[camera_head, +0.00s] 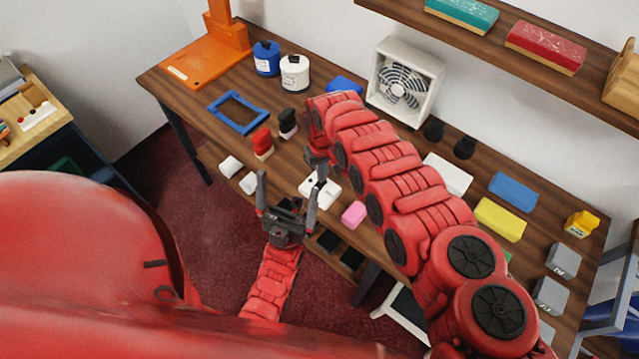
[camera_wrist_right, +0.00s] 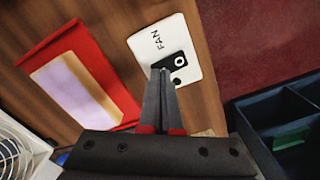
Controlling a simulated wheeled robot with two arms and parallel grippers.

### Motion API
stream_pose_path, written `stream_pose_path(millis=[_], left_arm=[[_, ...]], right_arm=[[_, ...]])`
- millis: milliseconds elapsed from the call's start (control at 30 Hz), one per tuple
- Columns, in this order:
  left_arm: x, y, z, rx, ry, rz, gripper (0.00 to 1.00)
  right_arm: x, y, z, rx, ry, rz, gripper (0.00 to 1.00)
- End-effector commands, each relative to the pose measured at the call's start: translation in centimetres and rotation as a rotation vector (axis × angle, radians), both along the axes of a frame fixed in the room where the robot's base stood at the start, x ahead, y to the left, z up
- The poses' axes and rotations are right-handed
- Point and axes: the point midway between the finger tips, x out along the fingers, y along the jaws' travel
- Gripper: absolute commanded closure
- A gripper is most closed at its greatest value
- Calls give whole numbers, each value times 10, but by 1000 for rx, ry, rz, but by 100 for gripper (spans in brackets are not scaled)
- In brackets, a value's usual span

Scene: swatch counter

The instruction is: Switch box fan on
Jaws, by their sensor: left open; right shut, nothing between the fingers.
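The white box fan (camera_head: 405,80) stands upright at the back of the wooden table; its edge also shows in the wrist view (camera_wrist_right: 18,155). A white switch block (camera_head: 331,190) lies near the table's front edge. In the wrist view this block (camera_wrist_right: 182,42) carries the word FAN and a black rocker switch (camera_wrist_right: 176,70). My right gripper (camera_wrist_right: 161,72) is shut and empty, its tips over or at the switch; I cannot tell whether they touch. My left gripper (camera_head: 288,190) is open and empty, in front of the table edge.
A pink block (camera_head: 353,214) and red (camera_head: 262,142) and black (camera_head: 288,123) stamp-like items are near. Open dark bins (camera_wrist_right: 275,125) lie below the table edge. My right arm hides the table's middle.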

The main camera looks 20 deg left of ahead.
Motion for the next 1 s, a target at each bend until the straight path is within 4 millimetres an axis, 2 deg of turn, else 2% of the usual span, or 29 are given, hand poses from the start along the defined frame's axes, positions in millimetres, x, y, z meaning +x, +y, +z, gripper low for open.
stream_pose_path(millis=[700,867,1000], left_arm=[[0,0,-11,0,0,0,0],[0,0,-7,0,0,0,0],[0,0,2,0,0,0,0]], right_arm=[[0,0,-12,-1,1,0,100],[0,0,-8,-1,1,0,100],[0,0,3,0,0,0,100]])
